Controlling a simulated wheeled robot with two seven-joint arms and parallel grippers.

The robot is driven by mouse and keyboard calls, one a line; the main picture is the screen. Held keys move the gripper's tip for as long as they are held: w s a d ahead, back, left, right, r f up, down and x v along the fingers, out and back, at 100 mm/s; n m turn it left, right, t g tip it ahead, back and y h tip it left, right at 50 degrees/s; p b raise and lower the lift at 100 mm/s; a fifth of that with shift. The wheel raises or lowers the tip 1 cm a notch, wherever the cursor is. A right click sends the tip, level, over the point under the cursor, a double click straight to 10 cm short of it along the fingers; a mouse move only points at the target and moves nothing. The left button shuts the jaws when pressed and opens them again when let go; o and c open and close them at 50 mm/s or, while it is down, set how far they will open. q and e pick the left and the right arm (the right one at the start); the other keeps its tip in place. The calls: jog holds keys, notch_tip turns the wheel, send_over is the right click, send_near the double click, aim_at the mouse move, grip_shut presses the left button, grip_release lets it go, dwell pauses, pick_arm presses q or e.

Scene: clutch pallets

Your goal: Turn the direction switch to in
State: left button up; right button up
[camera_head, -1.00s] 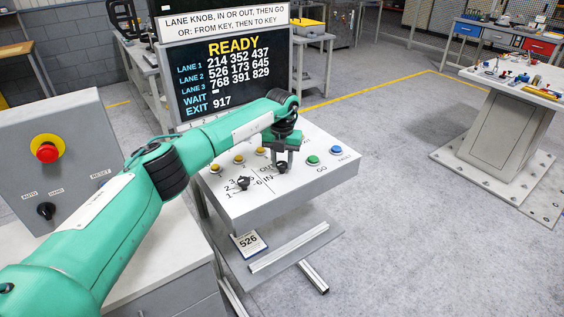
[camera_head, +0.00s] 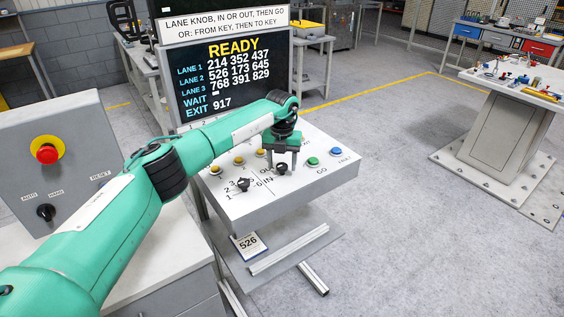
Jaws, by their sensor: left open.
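The direction switch (camera_head: 282,169) is a small black knob on the sloping white panel (camera_head: 322,184), beside the OUT and IN labels. My left gripper (camera_head: 282,163) points down right at this knob, with its two fingers spread apart on either side of it. I cannot tell whether a finger touches the knob, and its pointer direction is too small to read. My right gripper is out of view.
A green GO button (camera_head: 313,161) and a blue button (camera_head: 336,151) sit right of the knob. Several yellow buttons (camera_head: 238,160) line the panel's back left. The screen (camera_head: 235,75) behind reads READY. A grey box with a red stop button (camera_head: 47,153) stands left.

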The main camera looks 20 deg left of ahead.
aim_at(282, 165)
pick_arm(q)
jog(key=shift+r, duration=0.1)
notch_tip(282, 165, up, 14)
jog(key=b, duration=0.3)
jog(key=shift+f, duration=0.2)
